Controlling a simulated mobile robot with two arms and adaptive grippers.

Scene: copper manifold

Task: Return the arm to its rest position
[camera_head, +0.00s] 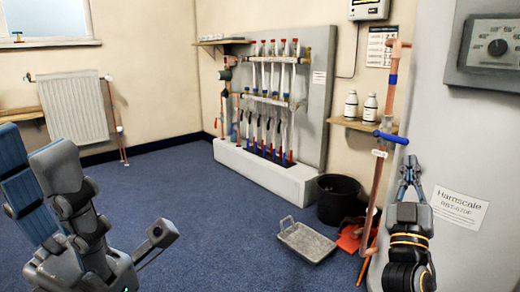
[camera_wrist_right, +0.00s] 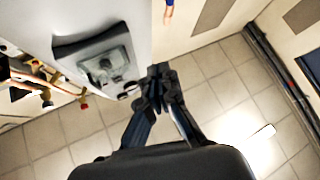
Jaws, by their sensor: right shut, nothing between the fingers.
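My right gripper (camera_head: 411,163) points upward at the right of the head view, in front of the grey wall panel. Its fingers come together at the tips with nothing held between them. Grey and blue parts of my left arm (camera_head: 75,190) fill the lower left of the head view. They are cut off by the frame, and I cannot tell how its fingers stand.
A copper pipe with a blue valve handle (camera_head: 391,137) stands just left of my right gripper. A shelf with white bottles (camera_head: 351,105), a black bucket (camera_head: 338,200) and a grey tray (camera_head: 306,240) are nearby. The pipe manifold (camera_head: 268,100) stands at the back. The blue carpet (camera_head: 210,190) is mostly clear.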

